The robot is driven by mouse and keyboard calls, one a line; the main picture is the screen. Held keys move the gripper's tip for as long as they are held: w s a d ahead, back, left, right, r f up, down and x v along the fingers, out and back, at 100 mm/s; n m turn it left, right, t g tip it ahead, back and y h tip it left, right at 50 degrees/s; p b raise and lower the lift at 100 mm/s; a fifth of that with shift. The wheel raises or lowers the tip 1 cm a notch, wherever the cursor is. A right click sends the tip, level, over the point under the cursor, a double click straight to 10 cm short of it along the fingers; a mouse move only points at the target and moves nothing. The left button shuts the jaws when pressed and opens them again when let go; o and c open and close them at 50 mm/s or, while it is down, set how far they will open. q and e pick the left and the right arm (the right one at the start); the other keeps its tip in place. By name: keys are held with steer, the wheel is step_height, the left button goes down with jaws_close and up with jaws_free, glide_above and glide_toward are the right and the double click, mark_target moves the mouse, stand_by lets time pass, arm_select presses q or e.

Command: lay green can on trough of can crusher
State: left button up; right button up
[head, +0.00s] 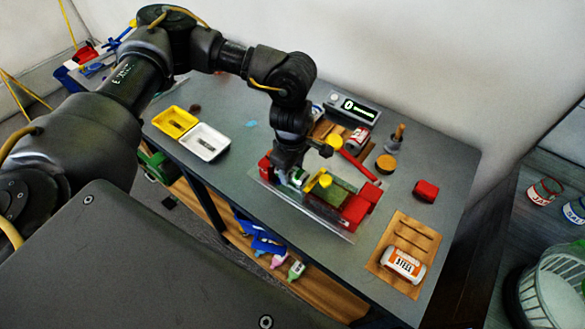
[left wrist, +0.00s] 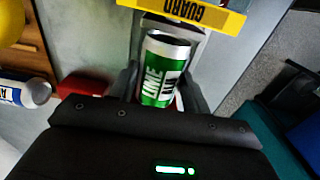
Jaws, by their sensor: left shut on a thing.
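My left gripper (head: 292,172) is shut on the green can (head: 299,178), at the left part of the can crusher (head: 356,208). In the left wrist view the green can (left wrist: 163,72), with a silver rim and white lettering, sits between the two fingers (left wrist: 160,90). The crusher has red blocks, a red lever and a yellow part; its yellow guard (left wrist: 190,10) shows just beyond the can in the wrist view. The arm and gripper hide part of the crusher's left end and trough. I cannot tell whether the can touches the trough. My right gripper is not in view.
A white-and-orange can (head: 404,265) lies on a wooden board at the table's right front. A red block (head: 426,190), a scale with a display (head: 351,109), and yellow (head: 174,122) and white (head: 205,142) trays stand around the crusher. Bottles lie on the shelf below.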

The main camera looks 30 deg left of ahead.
arm_select(q)
steer(key=shift+b, duration=0.45)
stand_by(0.8)
steer(key=o, duration=0.8)
steer(key=shift+r+p, duration=2.05)
steer(key=shift+r, duration=1.5)
steer(key=shift+d+f, duration=0.1)
